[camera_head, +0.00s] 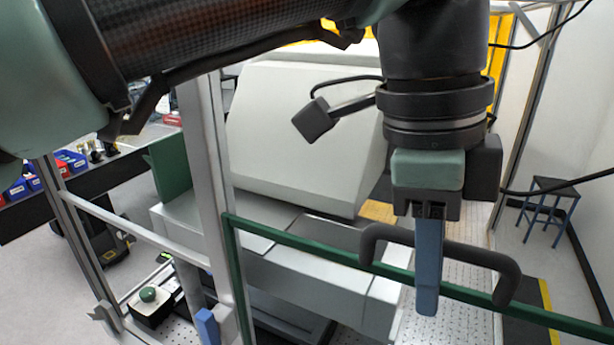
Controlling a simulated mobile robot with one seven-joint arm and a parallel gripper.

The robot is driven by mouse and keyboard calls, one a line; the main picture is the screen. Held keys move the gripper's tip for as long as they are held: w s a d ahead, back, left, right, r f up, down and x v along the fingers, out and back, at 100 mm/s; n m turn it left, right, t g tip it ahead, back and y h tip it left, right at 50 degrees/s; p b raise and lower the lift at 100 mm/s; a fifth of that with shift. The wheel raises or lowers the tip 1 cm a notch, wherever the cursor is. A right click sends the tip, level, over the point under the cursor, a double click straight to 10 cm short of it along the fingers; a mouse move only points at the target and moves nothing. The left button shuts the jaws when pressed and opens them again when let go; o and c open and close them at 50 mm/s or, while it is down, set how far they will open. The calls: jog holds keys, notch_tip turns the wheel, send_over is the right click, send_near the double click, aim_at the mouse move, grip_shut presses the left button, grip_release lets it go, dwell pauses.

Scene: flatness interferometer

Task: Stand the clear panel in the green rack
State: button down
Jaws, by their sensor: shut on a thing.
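The clear panel has a green frame (300,241). Its top rail and left edge show, and the machine and perforated floor are visible through it. A dark curved handle (475,257) stands on the top rail. My gripper (429,290) points down at the right and is shut on this handle, with one blue finger in front of it. The panel's lower part and right edge are outside the view. A green upright plate (170,165) stands at the left behind the metal post; I cannot tell whether it belongs to the green rack.
A large pale machine (300,130) fills the middle. A metal frame post (210,180) and rail (135,228) stand at the left. A bench with blue bins (70,162) is further left. A small stool (548,205) stands at the right. A green-topped button box (148,295) is low left.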

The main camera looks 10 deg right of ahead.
aim_at(414, 313)
jog(key=shift+f+b, duration=1)
jog(key=shift+f, duration=0.3)
jog(key=shift+f+b, duration=1.9)
jog(key=shift+f, duration=0.35)
notch_tip(414, 313, down, 7)
jog(key=b, duration=0.5)
jog(key=shift+r+b, duration=0.15)
jog(key=shift+b, duration=0.15)
jog(key=c, duration=0.8)
grip_release()
jog(key=shift+o, duration=0.2)
